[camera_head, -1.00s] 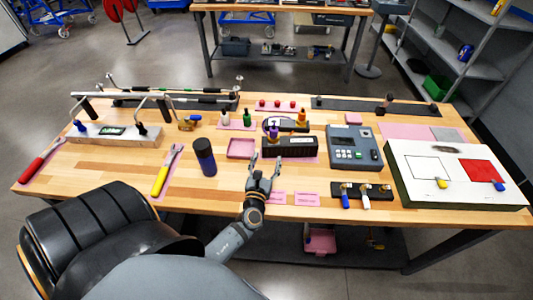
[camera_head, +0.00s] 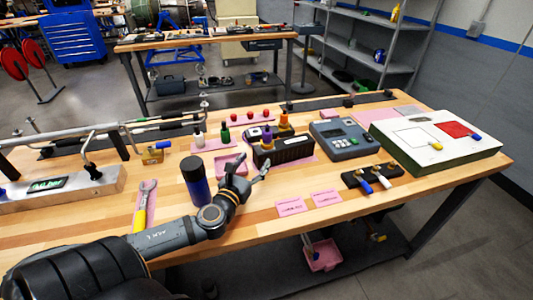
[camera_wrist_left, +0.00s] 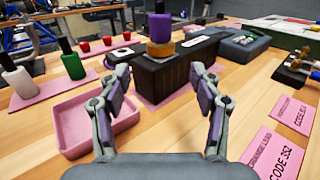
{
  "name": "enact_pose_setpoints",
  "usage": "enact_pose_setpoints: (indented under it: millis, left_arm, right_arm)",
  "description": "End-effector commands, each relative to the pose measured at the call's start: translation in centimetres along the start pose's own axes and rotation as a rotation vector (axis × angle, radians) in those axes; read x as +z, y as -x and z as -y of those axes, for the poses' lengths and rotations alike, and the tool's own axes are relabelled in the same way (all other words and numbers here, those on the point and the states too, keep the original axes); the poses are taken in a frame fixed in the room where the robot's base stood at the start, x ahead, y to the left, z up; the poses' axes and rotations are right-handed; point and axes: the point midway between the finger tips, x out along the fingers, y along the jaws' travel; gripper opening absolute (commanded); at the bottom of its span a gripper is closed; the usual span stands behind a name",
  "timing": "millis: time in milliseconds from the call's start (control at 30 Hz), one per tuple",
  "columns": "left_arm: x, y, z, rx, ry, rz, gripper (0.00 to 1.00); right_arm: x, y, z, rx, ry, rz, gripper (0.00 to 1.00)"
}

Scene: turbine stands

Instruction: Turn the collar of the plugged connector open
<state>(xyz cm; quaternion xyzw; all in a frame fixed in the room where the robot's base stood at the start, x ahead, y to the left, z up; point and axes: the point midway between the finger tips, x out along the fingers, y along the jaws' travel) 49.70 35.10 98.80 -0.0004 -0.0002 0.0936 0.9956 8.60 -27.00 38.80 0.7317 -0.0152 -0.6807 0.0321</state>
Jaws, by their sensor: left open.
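The connector with a purple collar (camera_wrist_left: 160,29) stands upright on the front end of a black box (camera_wrist_left: 178,72), with an orange-brown band below the purple. In the head view the purple connector (camera_head: 267,137) sits at the left part of the black box (camera_head: 293,149). My left gripper (camera_head: 250,168) is open and empty, low in front of the box's left end. In the left wrist view its two fingers (camera_wrist_left: 160,76) are spread to either side below the connector, apart from it. An orange connector (camera_head: 285,121) stands behind the purple one. My right gripper is not in view.
A pink tray (camera_head: 231,167) lies beside my left gripper. A dark blue bottle (camera_head: 195,181) stands close to my left forearm. Green (camera_head: 225,136) and white (camera_head: 199,137) bottles stand behind the tray. Pink labels (camera_head: 291,206) lie on clear wood to the right.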

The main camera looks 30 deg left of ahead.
Motion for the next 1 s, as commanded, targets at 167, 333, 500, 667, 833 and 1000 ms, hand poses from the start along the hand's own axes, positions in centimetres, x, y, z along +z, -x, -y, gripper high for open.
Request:
enact_pose_setpoints:
  millis: [167,333,500,667,833,1000]
  left_arm:
    - [0.1,-1.2,-0.2,0.006,0.003,0.002,0.65]
    - [0.3,-4.6,-0.2,0.008,0.010,0.004,0.65]
    - [0.5,-8.0,-0.1,0.004,0.010,0.003,0.65]
    - [0.3,-9.9,-0.1,0.003,0.005,0.001,0.65]
    - [0.2,-10.5,-0.1,0.001,0.001,0.001,0.65]
    - [0.1,-10.5,-0.1,0.001,0.000,0.001,0.65]
  right_arm:
    - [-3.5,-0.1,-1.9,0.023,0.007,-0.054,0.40]
    - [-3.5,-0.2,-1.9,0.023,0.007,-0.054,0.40]
    - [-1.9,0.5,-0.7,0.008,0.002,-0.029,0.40]
    - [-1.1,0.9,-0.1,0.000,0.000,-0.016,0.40]
    - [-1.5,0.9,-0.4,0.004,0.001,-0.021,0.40]
    - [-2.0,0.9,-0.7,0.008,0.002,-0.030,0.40]
